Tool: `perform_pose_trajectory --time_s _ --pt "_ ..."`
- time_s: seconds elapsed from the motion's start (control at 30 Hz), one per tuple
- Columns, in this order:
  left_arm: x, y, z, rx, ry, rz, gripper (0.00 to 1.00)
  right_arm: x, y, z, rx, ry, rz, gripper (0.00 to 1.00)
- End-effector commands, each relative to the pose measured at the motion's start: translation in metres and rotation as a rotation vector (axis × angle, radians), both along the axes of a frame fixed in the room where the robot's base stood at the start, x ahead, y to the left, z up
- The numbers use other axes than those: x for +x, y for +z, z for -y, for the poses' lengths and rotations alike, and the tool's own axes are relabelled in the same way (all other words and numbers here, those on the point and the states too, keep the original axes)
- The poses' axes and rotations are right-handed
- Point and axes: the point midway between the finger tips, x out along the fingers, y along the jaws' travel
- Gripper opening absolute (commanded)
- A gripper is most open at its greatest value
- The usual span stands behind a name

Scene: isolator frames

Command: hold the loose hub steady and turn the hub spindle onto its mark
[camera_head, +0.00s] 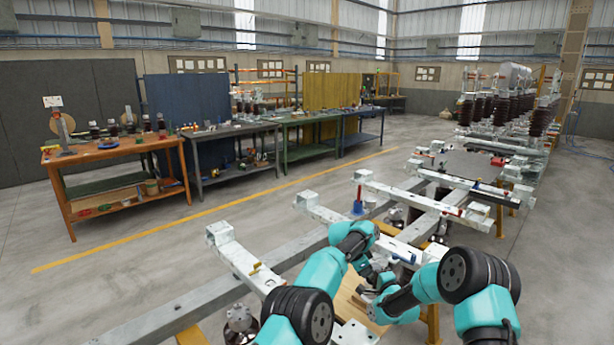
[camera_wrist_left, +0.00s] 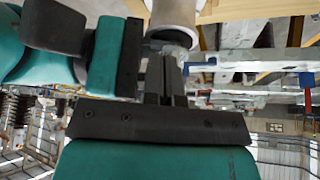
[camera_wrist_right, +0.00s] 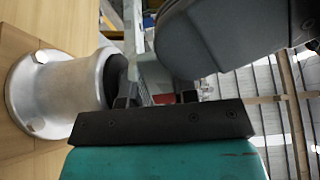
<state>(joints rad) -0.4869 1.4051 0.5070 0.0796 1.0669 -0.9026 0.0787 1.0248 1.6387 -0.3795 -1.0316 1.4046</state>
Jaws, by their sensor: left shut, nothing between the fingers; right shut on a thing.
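The loose hub is a silver flanged cylinder with a dark upper end; in the right wrist view the hub (camera_wrist_right: 65,95) stands on a wooden board (camera_wrist_right: 18,140). The left wrist view shows part of the hub (camera_wrist_left: 172,14) at the top. My right gripper (camera_wrist_right: 157,100) is shut at the hub's dark end; the exact contact, and whether it is on body or spindle, is hard to see. My left gripper (camera_wrist_left: 173,62) is shut and empty, its fingertips just short of the hub's end. The spindle's mark cannot be made out. In the head view my arms hide the hub.
White frame beams (camera_head: 325,215) run across the work area close to both arms. A blue-based upright tool (camera_head: 357,203) stands on a beam. Another metal hub (camera_head: 238,320) is at the lower left. Workbenches (camera_head: 110,150) stand far behind, across open floor.

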Motion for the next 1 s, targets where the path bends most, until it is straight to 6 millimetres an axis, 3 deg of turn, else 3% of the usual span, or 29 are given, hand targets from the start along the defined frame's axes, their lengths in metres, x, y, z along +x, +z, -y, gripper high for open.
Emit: perform_pose_trajectory --time_s 0.5,1.0 --pt "0.0 0.048 0.0 0.0 0.0 0.001 0.0 0.0 0.0 0.0 0.0 0.0 0.001 0.0" --pt "-0.001 0.063 0.0 0.0 -0.001 0.0 0.0 0.0 0.001 0.0 -0.001 -0.001 0.001 0.0"
